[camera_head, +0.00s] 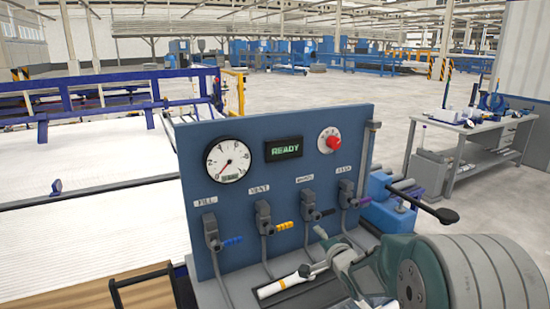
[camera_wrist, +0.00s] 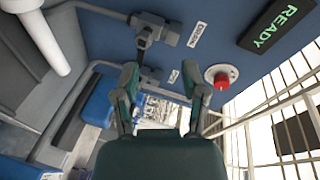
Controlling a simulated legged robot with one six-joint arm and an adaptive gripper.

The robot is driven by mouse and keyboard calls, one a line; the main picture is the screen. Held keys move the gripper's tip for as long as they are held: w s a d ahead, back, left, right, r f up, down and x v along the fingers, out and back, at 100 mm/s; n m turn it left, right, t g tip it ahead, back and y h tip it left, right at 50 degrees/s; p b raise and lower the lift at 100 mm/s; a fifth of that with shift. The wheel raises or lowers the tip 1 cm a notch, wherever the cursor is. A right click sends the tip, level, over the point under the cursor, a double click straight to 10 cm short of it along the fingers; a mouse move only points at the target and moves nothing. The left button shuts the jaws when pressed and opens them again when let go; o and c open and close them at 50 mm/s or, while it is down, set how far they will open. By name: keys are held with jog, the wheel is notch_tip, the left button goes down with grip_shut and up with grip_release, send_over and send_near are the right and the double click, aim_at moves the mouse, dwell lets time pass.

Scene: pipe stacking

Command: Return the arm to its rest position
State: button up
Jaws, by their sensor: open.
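My gripper (camera_head: 312,252) is dark green and sits in front of the lower right of a blue test panel (camera_head: 240,185). In the wrist view my gripper (camera_wrist: 165,80) has its two fingers spread apart with nothing between them. My arm reaches in from the right of the head view. A short white pipe piece (camera_head: 285,283) lies on the grey bench below the panel, close to my gripper in the picture. Whether they touch is unclear.
The panel carries a gauge (camera_head: 228,161), a display reading READY (camera_head: 284,149), a red knob (camera_head: 333,142) and several valve levers. A blue vise-like unit (camera_head: 392,210) stands just right. A grey workbench (camera_head: 470,125) stands farther right. Open floor lies behind.

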jog(key=s+d+r+n+g+h, duration=0.2)
jog(key=s+r+h, duration=0.15)
jog(key=s, duration=0.45)
jog(key=s+d+r+n+g+h, duration=0.2)
jog(key=s+r+n, duration=0.15)
jog(key=s, duration=0.45)
jog(key=s+a+f+n+g+y, duration=0.1)
jog(key=s+n+g, duration=0.4)
jog(key=s, duration=1.6)
jog(key=shift+s+a+n+g, duration=0.35)
jog(key=shift+a+g, duration=0.05)
jog(key=shift+a, duration=0.15)
